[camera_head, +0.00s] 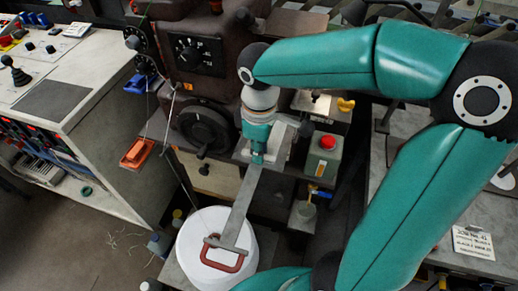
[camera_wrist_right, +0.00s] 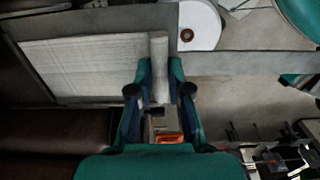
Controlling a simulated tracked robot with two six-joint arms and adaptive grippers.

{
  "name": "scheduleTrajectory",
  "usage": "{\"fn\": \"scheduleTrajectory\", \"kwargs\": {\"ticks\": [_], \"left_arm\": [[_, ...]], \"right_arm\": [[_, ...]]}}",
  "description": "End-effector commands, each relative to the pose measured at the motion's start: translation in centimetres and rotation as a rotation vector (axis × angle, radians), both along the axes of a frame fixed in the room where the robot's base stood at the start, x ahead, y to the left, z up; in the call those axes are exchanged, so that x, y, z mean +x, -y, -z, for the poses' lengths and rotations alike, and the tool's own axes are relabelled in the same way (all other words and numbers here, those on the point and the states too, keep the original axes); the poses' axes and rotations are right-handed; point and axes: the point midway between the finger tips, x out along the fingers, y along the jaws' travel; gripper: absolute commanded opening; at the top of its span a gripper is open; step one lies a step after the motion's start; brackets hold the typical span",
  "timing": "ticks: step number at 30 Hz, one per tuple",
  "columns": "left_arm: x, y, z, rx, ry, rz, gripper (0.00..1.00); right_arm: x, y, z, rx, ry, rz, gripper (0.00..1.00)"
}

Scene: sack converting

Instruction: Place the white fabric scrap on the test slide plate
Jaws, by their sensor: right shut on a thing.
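In the right wrist view a pale strip, which looks like the white fabric scrap (camera_wrist_right: 159,48), lies between the fingertips of my right gripper (camera_wrist_right: 160,80). The gripper is shut on it. In the head view my right gripper (camera_head: 258,157) points down at the far end of a long grey metal plate with a red handle, which looks like the test slide plate (camera_head: 237,210). The plate also shows in the right wrist view (camera_wrist_right: 245,63), with the scrap in front of it. I cannot tell whether they touch. The scrap is hidden in the head view. My left gripper is not in view.
A brown machine with a dial (camera_head: 197,54) stands behind the gripper. A green box with a red button (camera_head: 325,158) is close on the right. A white round container (camera_head: 192,250) stands under the plate's handle end. A control desk (camera_head: 95,85) is at left.

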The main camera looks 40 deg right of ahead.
Motion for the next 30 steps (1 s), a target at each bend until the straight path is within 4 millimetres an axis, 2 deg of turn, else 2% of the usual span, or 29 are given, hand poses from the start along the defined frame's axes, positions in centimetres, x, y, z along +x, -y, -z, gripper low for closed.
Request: {"fn": "scheduleTrajectory", "kwargs": {"ticks": [3, 4, 8, 20, 26, 30], "left_arm": [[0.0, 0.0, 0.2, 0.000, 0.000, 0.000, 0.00], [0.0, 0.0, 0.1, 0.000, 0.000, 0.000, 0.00], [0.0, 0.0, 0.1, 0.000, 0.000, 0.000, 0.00], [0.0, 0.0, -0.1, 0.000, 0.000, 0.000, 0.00], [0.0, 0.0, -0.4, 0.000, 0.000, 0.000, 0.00], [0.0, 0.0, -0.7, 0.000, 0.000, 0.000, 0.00]], "right_arm": [[0.0, 0.0, 0.2, 0.000, 0.000, 0.000, 0.00], [0.0, 0.0, 0.1, 0.000, 0.000, 0.000, 0.23], [0.0, 0.0, 0.1, 0.000, 0.000, 0.000, 0.43], [0.0, 0.0, -0.5, 0.000, 0.001, 0.001, 0.43], [0.0, 0.0, -3.3, -0.001, 0.005, 0.000, 0.43], [0.1, 0.0, -6.2, 0.000, 0.006, 0.000, 0.43]]}}
